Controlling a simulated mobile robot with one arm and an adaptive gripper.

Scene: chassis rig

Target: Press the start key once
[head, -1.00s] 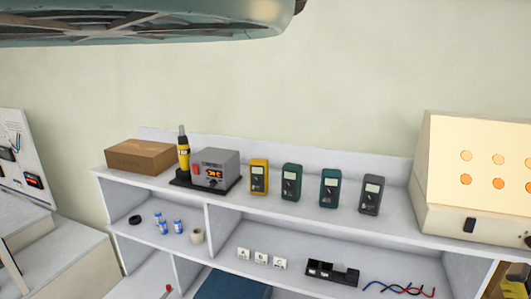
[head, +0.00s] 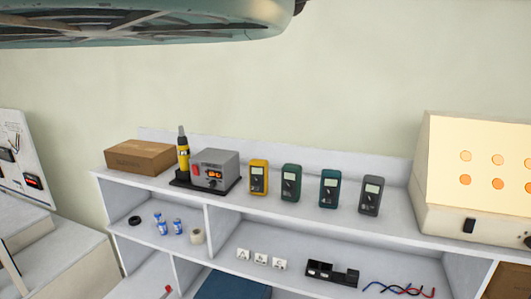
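I cannot make out a start key for certain. A slanted white panel (head: 18,165) at the left edge carries small dark modules, one with a red display (head: 33,181); it is cut off by the picture edge. A cream box (head: 445,200) at the right has a lit sloping face with several orange discs (head: 497,184) and a dark switch (head: 469,226) on its front. My gripper is not in view.
A white shelf (head: 330,168) holds a cardboard box (head: 140,157), a grey soldering station (head: 216,171) and several meters, including a yellow one (head: 258,178). Lower compartments hold small parts. A large green underside (head: 150,30) hangs across the top left.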

